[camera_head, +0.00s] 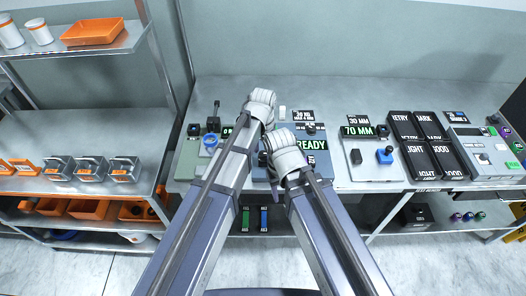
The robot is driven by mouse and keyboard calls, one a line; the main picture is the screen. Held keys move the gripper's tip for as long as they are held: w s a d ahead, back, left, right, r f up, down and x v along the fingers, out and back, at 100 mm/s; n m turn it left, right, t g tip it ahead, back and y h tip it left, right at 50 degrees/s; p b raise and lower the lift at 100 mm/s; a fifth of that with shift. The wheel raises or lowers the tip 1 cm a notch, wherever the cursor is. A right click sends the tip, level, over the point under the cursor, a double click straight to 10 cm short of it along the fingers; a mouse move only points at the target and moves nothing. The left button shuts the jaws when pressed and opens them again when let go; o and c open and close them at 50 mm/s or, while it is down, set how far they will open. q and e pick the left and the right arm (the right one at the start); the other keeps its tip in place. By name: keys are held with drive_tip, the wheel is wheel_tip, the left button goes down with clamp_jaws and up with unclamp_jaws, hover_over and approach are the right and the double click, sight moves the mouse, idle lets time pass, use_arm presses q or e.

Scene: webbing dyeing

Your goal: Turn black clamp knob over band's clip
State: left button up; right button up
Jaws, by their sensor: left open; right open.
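My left gripper (262,98) is over the middle of the bench, with its arm crossing the left and middle devices. My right gripper (277,143) is lower, over the left part of the device with the green READY display (311,144). Both are open; their fingers are mostly hidden by the white wrists. Small black parts show on the left green device (213,124), on top of the READY device (310,128) and on the 70 MM device (356,157). I cannot tell which is the clamp knob. No band or clip can be made out.
The 70 MM device also carries a blue knob (385,155). Black labelled boxes (404,124) and a grey control panel (482,150) stand at the right. A shelf rack (95,125) with grey and orange bins is at the left. The bench's back strip (350,92) is clear.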

sight(263, 154)
use_arm(q)
drive_tip(key=shift+r, duration=0.15)
wheel_tip(263, 154, up, 8)
drive_tip(key=p, duration=0.8)
drive_tip(key=shift+f, duration=0.2)
drive_tip(key=shift+f, duration=0.1)
drive_tip(key=shift+a, duration=0.1)
drive_tip(key=s+a+n, duration=0.5)
drive_tip(key=a, duration=0.3)
drive_tip(key=s+a+n, duration=0.4)
drive_tip(key=s+a, duration=0.1)
drive_tip(key=a, duration=0.4)
drive_tip(key=s+d+f+m+b, duration=0.1)
drive_tip(key=s+d+b, duration=0.1)
drive_tip(key=d, duration=0.3)
drive_tip(key=s+d+f+m+y+b, duration=0.1)
drive_tip(key=s+d+f+m, duration=0.1)
drive_tip(key=s+d, duration=0.2)
drive_tip(key=shift+d+f+m+b, duration=0.2)
drive_tip(key=shift+d+m+b, duration=0.15)
drive_tip(key=shift+d, duration=0.85)
